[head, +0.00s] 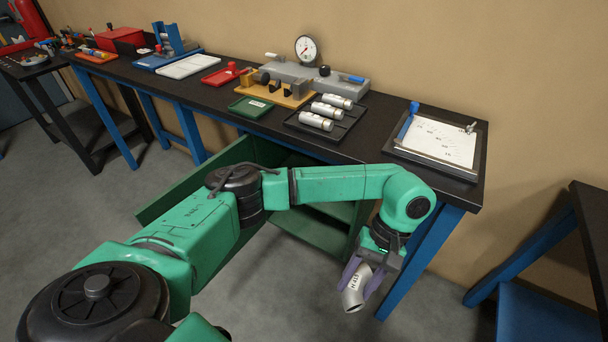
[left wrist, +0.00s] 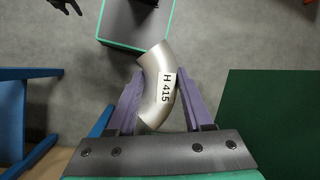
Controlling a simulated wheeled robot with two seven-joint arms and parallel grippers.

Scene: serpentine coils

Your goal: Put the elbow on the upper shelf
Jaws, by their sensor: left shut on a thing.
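The elbow (head: 353,292) is a short, bent silver pipe with a white label. My left gripper (head: 364,278) is shut on it and holds it in the air, in front of the bench's right part. In the left wrist view the elbow (left wrist: 152,105) sits between the purple fingers, its label reading H 415. A green cabinet (head: 318,230) stands under the bench with its door (head: 170,200) open at the left. Shelf surfaces show inside, but my left arm covers much of them, and I cannot tell clearly which is the upper shelf. My right gripper is out of view.
The black-topped bench (head: 385,118) has blue legs and carries a clipboard (head: 440,140), a tray of silver cylinders (head: 325,120), a gauge fixture (head: 305,75) and several trays. Another dark table (head: 592,225) stands at the right. The floor around the elbow is clear.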

